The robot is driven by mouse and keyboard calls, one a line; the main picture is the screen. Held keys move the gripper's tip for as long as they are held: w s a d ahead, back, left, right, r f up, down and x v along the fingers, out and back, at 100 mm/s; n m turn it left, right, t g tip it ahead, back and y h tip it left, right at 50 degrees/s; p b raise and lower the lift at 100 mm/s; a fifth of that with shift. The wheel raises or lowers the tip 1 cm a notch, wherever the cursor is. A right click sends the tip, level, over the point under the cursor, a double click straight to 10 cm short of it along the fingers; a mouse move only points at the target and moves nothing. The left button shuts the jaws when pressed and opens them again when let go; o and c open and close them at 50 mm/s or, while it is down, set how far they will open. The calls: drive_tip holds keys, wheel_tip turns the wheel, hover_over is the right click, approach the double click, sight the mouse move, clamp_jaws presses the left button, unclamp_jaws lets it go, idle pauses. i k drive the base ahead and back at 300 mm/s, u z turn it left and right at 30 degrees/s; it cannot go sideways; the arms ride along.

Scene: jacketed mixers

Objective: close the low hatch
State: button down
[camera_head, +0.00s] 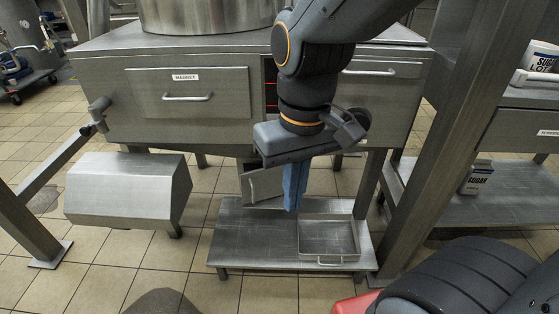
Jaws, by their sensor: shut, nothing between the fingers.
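A small metal panel with a bar handle (262,187), which looks like the low hatch, shows under the steel cabinet. It is angled and appears to hang open, though its hinge side and frame are hidden behind my arm and gripper. My gripper (293,202) points down just right of the panel, with its blue fingers shut together and empty. The fingers overlap the panel's right edge in the picture; I cannot tell whether they touch it.
The steel cabinet (120,105) has a drawer labelled MAGNET (190,91) and another drawer (381,69) at right. Below is a low shelf (250,250) with a shallow tray (328,240). A metal housing (125,190) stands left, a thick post (425,160) right.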

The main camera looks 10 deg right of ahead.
sight(257, 185)
drive_tip(key=z, duration=0.2)
drive_tip(key=k, duration=0.9)
drive_tip(key=u, duration=1.35)
drive_tip(key=i, duration=0.5)
